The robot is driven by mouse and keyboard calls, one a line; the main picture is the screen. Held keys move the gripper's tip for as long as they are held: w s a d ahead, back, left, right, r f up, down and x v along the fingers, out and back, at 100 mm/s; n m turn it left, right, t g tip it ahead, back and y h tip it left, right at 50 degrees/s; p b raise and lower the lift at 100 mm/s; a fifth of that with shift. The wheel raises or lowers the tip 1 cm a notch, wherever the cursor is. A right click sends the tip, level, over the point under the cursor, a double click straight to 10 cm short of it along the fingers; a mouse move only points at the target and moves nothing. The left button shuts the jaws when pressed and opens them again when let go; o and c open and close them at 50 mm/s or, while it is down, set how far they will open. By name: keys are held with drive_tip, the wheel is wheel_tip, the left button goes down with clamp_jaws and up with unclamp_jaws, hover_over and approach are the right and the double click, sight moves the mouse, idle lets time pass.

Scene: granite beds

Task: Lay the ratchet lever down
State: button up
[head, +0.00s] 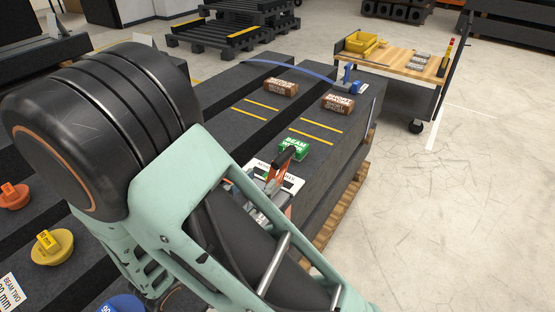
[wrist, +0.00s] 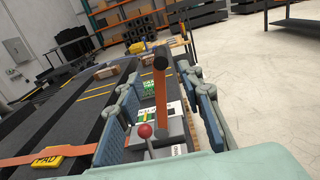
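The ratchet lever (wrist: 161,95) stands up in the wrist view, an orange-red arm with a black grip at its top. In the head view its black grip and orange arm (head: 283,162) show just beyond my arm, over a white printed plate on the dark granite beam. My gripper (wrist: 165,100) is open, with one blue-grey finger to the left of the lever and one to the right. The lever appears between the fingers; I cannot tell whether either touches it. A red ball knob (wrist: 145,131) shows nearer the camera.
A green block (head: 294,145) and brown labelled blocks (head: 281,88) (head: 338,103) lie on the dark beams (head: 335,145). A blue strap crosses farther back. A wooden-topped cart (head: 400,62) stands at the back right. The floor on the right is clear.

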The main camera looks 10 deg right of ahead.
sight(276, 166)
drive_tip(key=x, duration=1)
drive_tip(key=shift+s+b, duration=0.1)
drive_tip(key=shift+b, duration=0.3)
drive_tip(key=shift+f, duration=0.1)
clamp_jaws()
